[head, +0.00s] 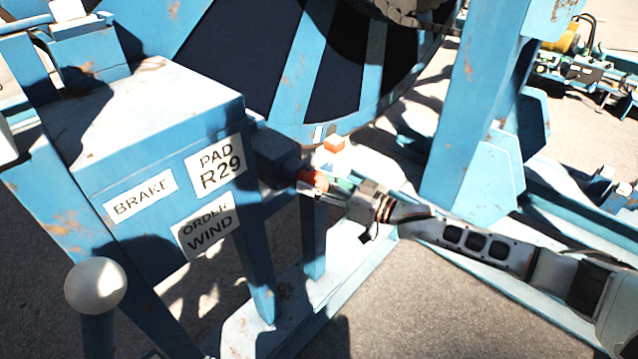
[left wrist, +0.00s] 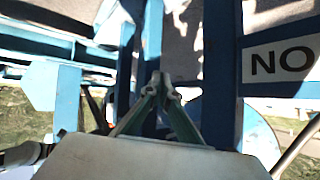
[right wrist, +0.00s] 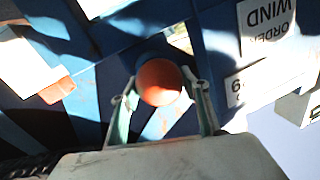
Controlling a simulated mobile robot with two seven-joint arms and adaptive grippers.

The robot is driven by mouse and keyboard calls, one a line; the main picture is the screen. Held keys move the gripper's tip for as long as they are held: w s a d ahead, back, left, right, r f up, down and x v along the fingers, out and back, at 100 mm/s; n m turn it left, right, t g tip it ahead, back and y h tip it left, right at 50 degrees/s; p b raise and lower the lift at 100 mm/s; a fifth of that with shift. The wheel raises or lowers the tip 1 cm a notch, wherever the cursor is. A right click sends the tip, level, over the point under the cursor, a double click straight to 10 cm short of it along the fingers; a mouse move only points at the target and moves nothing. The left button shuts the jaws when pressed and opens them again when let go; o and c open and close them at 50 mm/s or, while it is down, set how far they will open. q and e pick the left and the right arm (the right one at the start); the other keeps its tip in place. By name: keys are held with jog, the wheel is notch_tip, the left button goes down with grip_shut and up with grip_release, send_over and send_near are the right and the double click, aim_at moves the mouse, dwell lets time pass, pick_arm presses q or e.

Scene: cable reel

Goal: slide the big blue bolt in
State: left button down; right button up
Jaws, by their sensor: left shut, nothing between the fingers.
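A dark blue block (head: 275,156) juts from the right side of the blue cabinet, with a round orange knob (head: 315,179) at its end. This looks like the bolt and its knob, but most of its shaft is hidden. My right gripper (head: 313,188) is at the knob. In the right wrist view the knob (right wrist: 160,82) sits between the tips of the two spread fingers; whether they press on it is unclear. My left gripper (left wrist: 160,82) is shut and empty, before blue posts in the left wrist view; it is not in the head view.
The blue cabinet (head: 150,110) carries labels BRAKE, PAD R29 and ORDER WIND. An orange block (head: 334,143) lies just beyond the knob. The large reel (head: 340,70) stands behind, beside a blue upright (head: 475,110). A pale ball-topped post (head: 95,285) stands front left.

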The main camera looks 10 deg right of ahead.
jog(key=shift+o, duration=1.3)
jog(key=shift+w+a, duration=0.2)
jog(key=shift+w, duration=0.05)
jog(key=shift+s+d, duration=0.15)
jog(key=v, duration=1.1)
jog(key=shift+s+d, duration=0.25)
jog(key=shift+d, duration=0.05)
